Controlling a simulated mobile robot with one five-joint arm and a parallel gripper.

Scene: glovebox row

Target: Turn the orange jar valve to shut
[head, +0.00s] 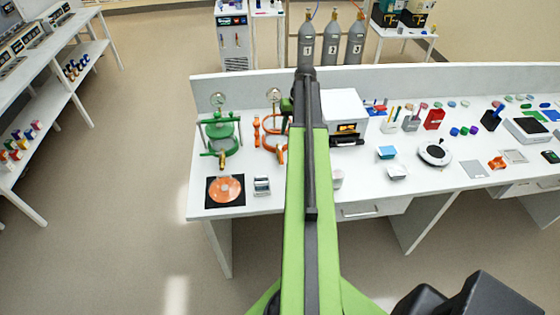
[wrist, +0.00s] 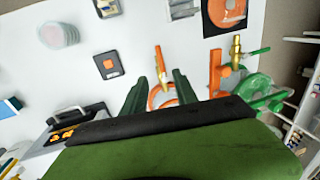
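The orange jar (head: 272,128), with a gauge on top, stands on the white bench just left of my arm in the head view, partly hidden by it. In the wrist view its orange ring (wrist: 161,97) and orange and brass valve (wrist: 160,62) show between the fingers. My gripper (wrist: 159,77) is open, with its two dark green fingers apart on either side of the valve. I cannot tell whether either finger touches it. My gripper's tip is not clear in the head view. The green jar (head: 220,130) stands to the left, with its own brass valve (wrist: 236,50).
An orange clamp-like piece (wrist: 215,74) stands between the two jars. An orange disc on a black square (head: 225,189) lies at the bench's front left. A white box oven (head: 345,103) stands right of my arm. A dark pad with an orange square (wrist: 109,65) lies nearby.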

